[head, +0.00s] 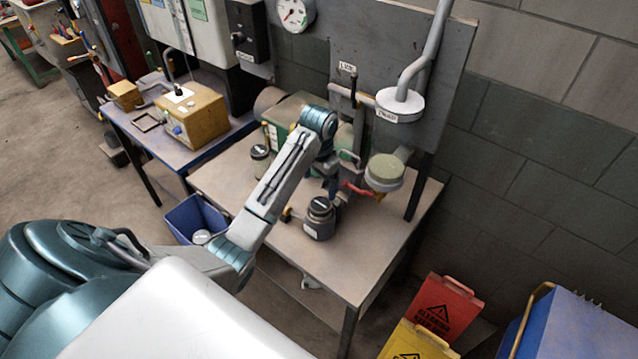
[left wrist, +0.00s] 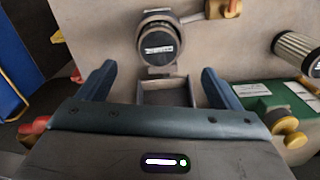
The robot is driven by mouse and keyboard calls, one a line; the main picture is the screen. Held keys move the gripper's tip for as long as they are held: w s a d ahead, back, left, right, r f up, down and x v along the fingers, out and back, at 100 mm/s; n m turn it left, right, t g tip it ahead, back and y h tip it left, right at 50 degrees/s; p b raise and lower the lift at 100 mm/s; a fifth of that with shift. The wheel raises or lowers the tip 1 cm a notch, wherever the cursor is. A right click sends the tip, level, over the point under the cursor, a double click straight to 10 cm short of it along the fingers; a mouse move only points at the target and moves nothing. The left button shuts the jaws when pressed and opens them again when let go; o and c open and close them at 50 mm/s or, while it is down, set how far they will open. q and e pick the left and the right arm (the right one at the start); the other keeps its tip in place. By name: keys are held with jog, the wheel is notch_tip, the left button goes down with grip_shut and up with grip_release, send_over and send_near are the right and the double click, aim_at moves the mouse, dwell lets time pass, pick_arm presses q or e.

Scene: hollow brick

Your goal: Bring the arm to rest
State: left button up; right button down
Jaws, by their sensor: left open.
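My left arm (head: 285,170) reaches in from the left over the grey table and bends down at its far end. My left gripper (head: 329,178) hangs over the table, partly hidden by the wrist. In the left wrist view the gripper (left wrist: 158,80) has its two blue-grey fingers wide apart with nothing held. A dark round jar with a pale label (head: 319,220) stands on the table below and close to the gripper. It also shows beyond the fingertips in the left wrist view (left wrist: 158,40), apart from them. My right gripper is in neither view.
The grey table (head: 370,240) also bears a smaller jar (head: 260,158) and a green-topped round thing (head: 384,171). A pipe (head: 402,100) hangs from the back panel. A blue bin (head: 193,217) and red and yellow signs (head: 440,305) stand nearby. The table's front right is clear.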

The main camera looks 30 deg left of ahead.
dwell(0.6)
pick_arm(q)
jog(key=s+d+f+t, duration=0.1)
jog(key=s+d+f, duration=0.25)
jog(key=s, duration=0.45)
jog(key=s+d+f+t, duration=0.15)
jog(key=s+f, duration=0.25)
jog(key=s, duration=0.4)
jog(key=s+d+r+n+t, duration=0.1)
jog(key=s+d+r, duration=0.1)
jog(key=s, duration=0.6)
jog(key=s+d+r+n, duration=0.1)
jog(key=s+d+r, duration=0.1)
jog(key=s, duration=0.6)
notch_tip(320, 180, down, 37)
jog(key=a+g+y+b, duration=0.1)
jog(key=a+b, duration=0.1)
jog(key=b, duration=0.5)
jog(key=s+f+b, duration=0.3)
jog(key=s+f, duration=0.6)
jog(key=f, duration=0.4)
jog(key=s+a+f+g+b, duration=0.1)
jog(key=s+f+b, duration=0.2)
jog(key=s+f, duration=0.6)
notch_tip(320, 180, down, 4)
jog(key=shift+s+a+n, duration=0.3)
jog(key=shift+n, duration=0.1)
